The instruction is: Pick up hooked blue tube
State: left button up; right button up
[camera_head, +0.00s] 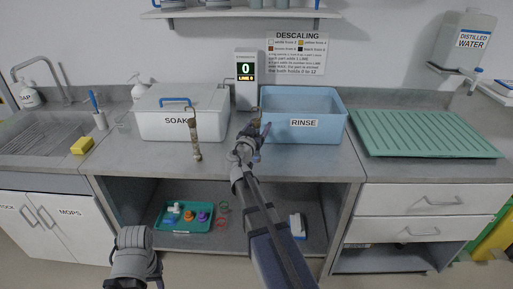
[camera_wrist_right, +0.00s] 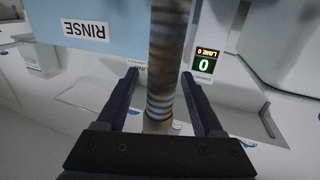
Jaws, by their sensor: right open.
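A tube with brown, grey and bluish bands (camera_wrist_right: 168,60) runs upright between the fingers of my right gripper (camera_wrist_right: 160,78) in the right wrist view. The fingers are open, with a gap on both sides of it. In the head view my right gripper (camera_head: 256,143) is at the left front corner of the blue RINSE bin, and its tube (camera_head: 255,119) is mostly hidden there. Another brownish banded tube (camera_head: 195,138) hangs on the front right of the white SOAK box. I cannot tell which tube the task names.
The SOAK box (camera_head: 153,123) stands left of the RINSE bin (camera_head: 330,112), with a display (camera_head: 246,88) reading 0 behind them. A green ribbed drainer (camera_head: 420,133) lies right. Below, a teal tray (camera_head: 165,222) holds small coloured items. The counter front left has a sponge (camera_head: 82,145).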

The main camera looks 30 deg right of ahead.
jog(key=shift+c, duration=0.4)
grip_shut()
dwell(1.0)
